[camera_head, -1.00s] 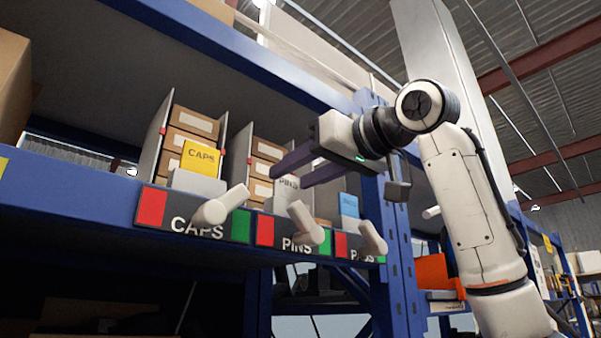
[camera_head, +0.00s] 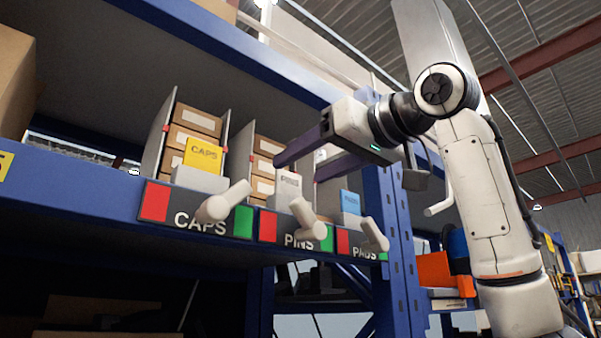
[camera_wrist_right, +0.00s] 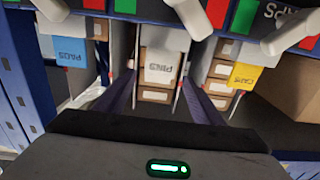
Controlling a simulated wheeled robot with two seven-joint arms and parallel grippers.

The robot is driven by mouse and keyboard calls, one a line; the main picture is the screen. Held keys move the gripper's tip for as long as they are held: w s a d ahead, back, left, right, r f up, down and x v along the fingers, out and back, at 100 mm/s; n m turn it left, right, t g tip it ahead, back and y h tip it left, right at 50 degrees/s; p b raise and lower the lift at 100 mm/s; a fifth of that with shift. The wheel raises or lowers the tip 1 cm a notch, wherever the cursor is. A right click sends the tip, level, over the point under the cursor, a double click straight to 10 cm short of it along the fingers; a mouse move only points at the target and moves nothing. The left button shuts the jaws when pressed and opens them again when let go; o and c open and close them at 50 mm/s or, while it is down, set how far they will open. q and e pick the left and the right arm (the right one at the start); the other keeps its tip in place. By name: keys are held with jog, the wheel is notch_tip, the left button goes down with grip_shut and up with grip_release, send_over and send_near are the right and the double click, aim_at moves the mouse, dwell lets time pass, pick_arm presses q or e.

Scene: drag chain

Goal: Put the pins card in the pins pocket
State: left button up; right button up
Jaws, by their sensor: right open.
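The pins card (camera_head: 289,182), pale grey with PINS on it, stands upright in the white pocket (camera_head: 284,202) above the PINS label, in front of a column of brown boxes. In the right wrist view the card (camera_wrist_right: 160,68) appears upside down, between and beyond the fingertips. My right gripper (camera_head: 298,168) is open and empty, a little above and in front of the card; its fingers also show in the right wrist view (camera_wrist_right: 160,85). They look clear of the card, though one finger overlaps the boxes in the head view. My left gripper is out of view.
A yellow CAPS card (camera_head: 203,155) and a blue PADS card (camera_head: 350,203) stand in the neighbouring pockets. Thin grey dividers (camera_head: 238,150) separate the columns. White pegs (camera_head: 307,220) stick out from the label strip. A blue upright (camera_head: 385,215) stands at the right.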

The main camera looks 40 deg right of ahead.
jog(key=s+b, duration=0.1)
jog(key=s, duration=0.8)
jog(key=shift+s+d+b, duration=0.3)
jog(key=shift+s+d, duration=0.05)
dwell(0.7)
